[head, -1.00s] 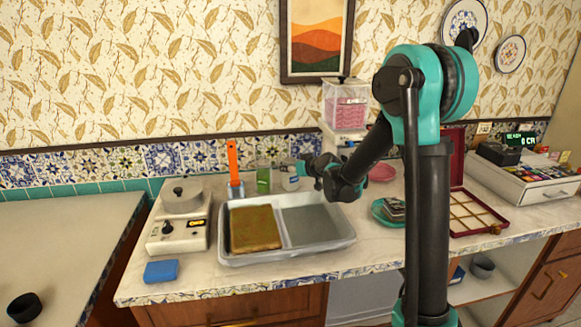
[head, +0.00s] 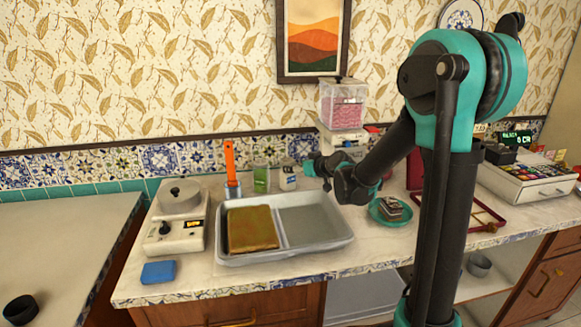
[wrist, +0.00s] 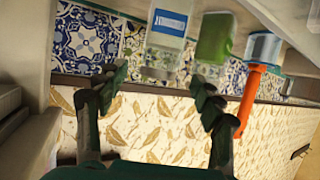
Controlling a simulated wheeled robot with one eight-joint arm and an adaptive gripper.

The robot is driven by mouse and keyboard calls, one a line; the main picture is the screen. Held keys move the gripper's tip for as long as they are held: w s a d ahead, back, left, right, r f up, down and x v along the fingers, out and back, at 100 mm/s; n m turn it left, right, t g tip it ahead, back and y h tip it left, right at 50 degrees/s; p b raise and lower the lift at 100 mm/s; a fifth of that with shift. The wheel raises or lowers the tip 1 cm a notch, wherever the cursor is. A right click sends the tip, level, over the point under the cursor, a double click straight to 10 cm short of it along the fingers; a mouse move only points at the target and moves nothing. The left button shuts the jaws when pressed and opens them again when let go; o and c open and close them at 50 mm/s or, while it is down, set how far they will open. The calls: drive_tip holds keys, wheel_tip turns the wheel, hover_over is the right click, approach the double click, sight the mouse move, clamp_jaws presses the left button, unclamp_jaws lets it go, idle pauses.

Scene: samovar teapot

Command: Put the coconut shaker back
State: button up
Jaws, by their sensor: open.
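A clear shaker with pale contents and a blue label, which I take for the coconut shaker (head: 288,178), stands upright on the counter behind the tray, close to the tiled wall. It also shows in the wrist view (wrist: 167,28), where the picture is upside down. My gripper (head: 318,166) is to the right of the shaker and apart from it. In the wrist view its two fingers (wrist: 158,92) are spread wide with nothing held between them. The shaker lies beyond the fingertips.
A green shaker (head: 262,179) stands left of it, then a metal cup (head: 233,190) with an orange-handled tool (head: 229,160). A grey two-part tray (head: 285,254) lies in front. A dispenser with pink contents (head: 343,105) stands behind my arm. A green plate (head: 391,212) is at right.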

drive_tip(key=shift+v, duration=2.8)
